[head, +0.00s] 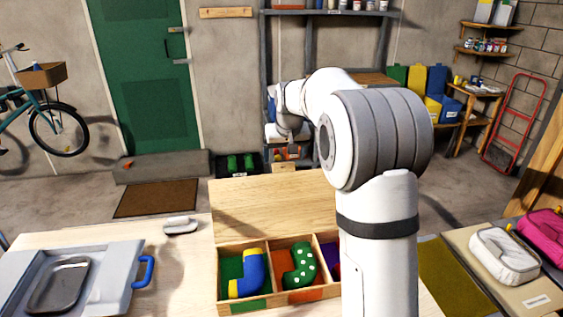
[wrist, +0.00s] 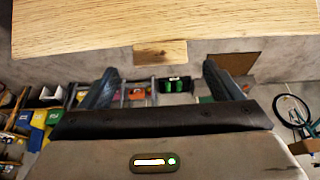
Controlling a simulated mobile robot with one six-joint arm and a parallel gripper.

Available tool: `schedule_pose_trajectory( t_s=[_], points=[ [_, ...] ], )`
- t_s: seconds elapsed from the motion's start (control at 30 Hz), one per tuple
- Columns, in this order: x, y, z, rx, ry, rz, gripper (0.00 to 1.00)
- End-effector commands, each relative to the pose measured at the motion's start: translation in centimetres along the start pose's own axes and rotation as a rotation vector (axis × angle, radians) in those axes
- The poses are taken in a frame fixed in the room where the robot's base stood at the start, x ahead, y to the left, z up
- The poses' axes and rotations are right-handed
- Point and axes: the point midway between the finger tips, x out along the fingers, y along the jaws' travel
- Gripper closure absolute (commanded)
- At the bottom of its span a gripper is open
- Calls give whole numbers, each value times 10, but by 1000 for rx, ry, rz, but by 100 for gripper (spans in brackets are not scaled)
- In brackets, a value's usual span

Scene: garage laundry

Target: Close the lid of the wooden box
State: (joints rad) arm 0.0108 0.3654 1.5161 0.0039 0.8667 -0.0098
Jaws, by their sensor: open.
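The wooden box (head: 218,296) stands on the table at the bottom centre of the head view. Its lid (head: 275,200) is open, raised at the back, with a small tab (head: 284,167) on its top edge. In the wrist view the lid (wrist: 150,24) fills the top, with its tab (wrist: 160,53) pointing between the fingers. My gripper (wrist: 161,85) is open and empty, its two dark fingers spread near the lid's tabbed edge. In the head view my gripper is beyond the lid's top edge; its fingertips cannot be made out.

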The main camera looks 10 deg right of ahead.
Motion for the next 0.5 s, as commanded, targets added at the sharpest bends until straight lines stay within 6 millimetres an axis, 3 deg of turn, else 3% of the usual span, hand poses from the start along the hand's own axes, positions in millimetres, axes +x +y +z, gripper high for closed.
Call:
schedule_pose_trajectory(
  t_s=[0.2, 0.5],
  points=[
    [31, 0, 0, -1, -3, 0, 15],
    [40, -1, 0, -1, 0, -1, 15]
  ],
)
